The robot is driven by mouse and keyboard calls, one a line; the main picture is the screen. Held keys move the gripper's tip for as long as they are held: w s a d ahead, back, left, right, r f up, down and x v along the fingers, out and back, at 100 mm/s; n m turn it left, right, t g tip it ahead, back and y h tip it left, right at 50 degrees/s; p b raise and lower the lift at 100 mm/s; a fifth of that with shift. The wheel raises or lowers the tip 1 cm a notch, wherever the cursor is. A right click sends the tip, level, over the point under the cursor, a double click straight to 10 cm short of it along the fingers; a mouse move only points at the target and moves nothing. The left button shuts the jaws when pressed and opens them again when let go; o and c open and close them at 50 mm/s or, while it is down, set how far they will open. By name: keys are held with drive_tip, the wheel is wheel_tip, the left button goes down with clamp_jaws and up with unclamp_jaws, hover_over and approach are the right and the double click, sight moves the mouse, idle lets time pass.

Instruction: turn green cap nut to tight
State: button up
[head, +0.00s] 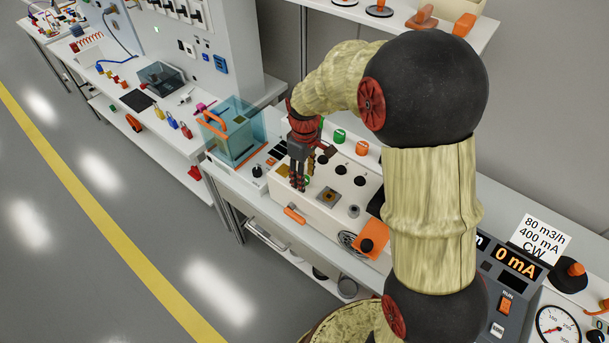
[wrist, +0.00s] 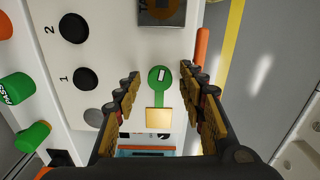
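A round green piece with a white bar across it (wrist: 160,75) lies on the white panel in the wrist view; it looks like the green cap nut. A green strip runs from it to a yellow square (wrist: 158,118). My gripper (wrist: 160,88) is open, with one finger on each side of the green piece and visible gaps between. Whether the fingertips are level with it cannot be told. In the head view my gripper (head: 298,185) points down over the white box (head: 325,215), with only a sliver of green beside the fingers.
Black knobs marked 1 (wrist: 86,79) and 2 (wrist: 74,28) stand left in the wrist view. Green cylinders, one marked PASS (wrist: 16,89), lie beyond them. An orange handle (head: 294,214) fronts the box. A clear teal tank (head: 236,135) stands left of my gripper.

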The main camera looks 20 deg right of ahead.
drive_tip(key=shift+c, duration=1.2)
clamp_jaws()
drive_tip(key=shift+r+m+p, duration=0.1)
drive_tip(key=shift+m+p, duration=0.25)
drive_tip(key=shift+m, duration=0.05)
drive_tip(key=m+p, duration=0.2)
drive_tip(key=shift+r+m, duration=0.1)
drive_tip(key=shift+m, duration=0.3)
drive_tip(key=m+p, duration=0.2)
drive_tip(key=m, duration=0.1)
drive_tip(key=shift+m, duration=0.4)
drive_tip(key=m+p, duration=0.2)
drive_tip(key=m, duration=0.2)
drive_tip(key=shift+m+p, duration=0.95)
drive_tip(key=shift+m, duration=1.05)
drive_tip(key=shift+w, duration=0.1)
